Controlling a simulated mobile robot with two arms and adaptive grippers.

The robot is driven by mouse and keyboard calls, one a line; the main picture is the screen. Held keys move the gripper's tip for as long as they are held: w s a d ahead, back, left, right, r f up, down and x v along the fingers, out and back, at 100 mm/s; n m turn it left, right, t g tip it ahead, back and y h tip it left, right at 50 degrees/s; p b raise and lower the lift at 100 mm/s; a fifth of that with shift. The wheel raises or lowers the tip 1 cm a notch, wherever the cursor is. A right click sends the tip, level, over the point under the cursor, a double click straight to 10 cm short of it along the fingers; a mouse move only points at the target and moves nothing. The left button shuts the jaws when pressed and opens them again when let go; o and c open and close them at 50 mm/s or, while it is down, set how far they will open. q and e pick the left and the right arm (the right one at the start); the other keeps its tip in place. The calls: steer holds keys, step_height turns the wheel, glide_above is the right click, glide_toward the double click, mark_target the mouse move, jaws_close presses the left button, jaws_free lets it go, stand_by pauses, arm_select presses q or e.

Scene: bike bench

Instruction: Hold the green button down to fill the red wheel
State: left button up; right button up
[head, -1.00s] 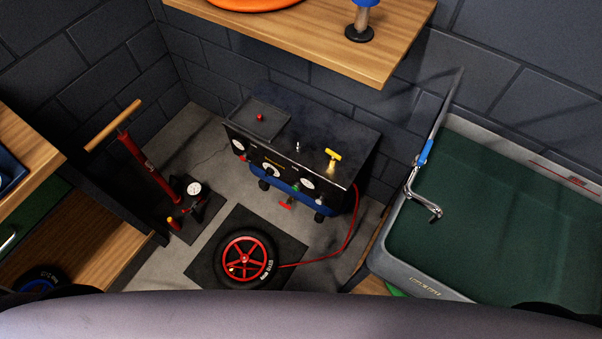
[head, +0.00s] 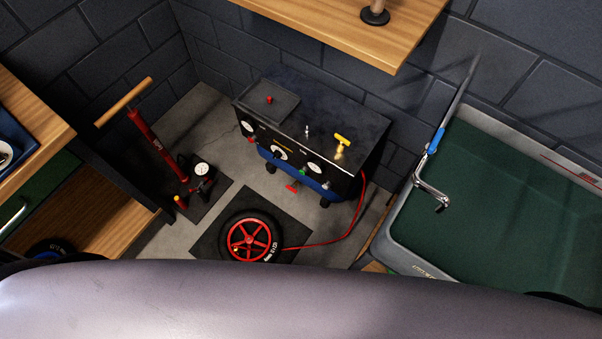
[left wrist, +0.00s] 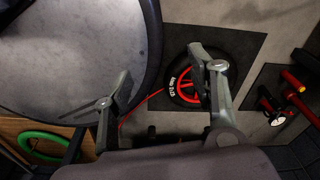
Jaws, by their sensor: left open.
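The red wheel (head: 251,237), red-spoked with a black tyre, lies flat on a dark mat on the floor. A red hose joins it to the black and blue compressor (head: 325,118). A small green spot on the compressor's front (head: 303,174) looks like the green button, but it is too small to be sure. In the left wrist view my left gripper (left wrist: 160,82) is open and empty, and one finger partly covers the red wheel (left wrist: 172,87). The compressor's button does not show clearly there. My right gripper is not in view.
A red floor pump (head: 155,150) stands left of the wheel. A wooden shelf (head: 345,30) overhangs behind the compressor. A grey tub with a green inside (head: 500,190) stands at right, and a wooden bench (head: 100,215) at left. Open floor is narrow.

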arm_select(q)
jaws_close()
stand_by(0.5)
steer(key=shift+a, duration=0.1)
stand_by(1.1)
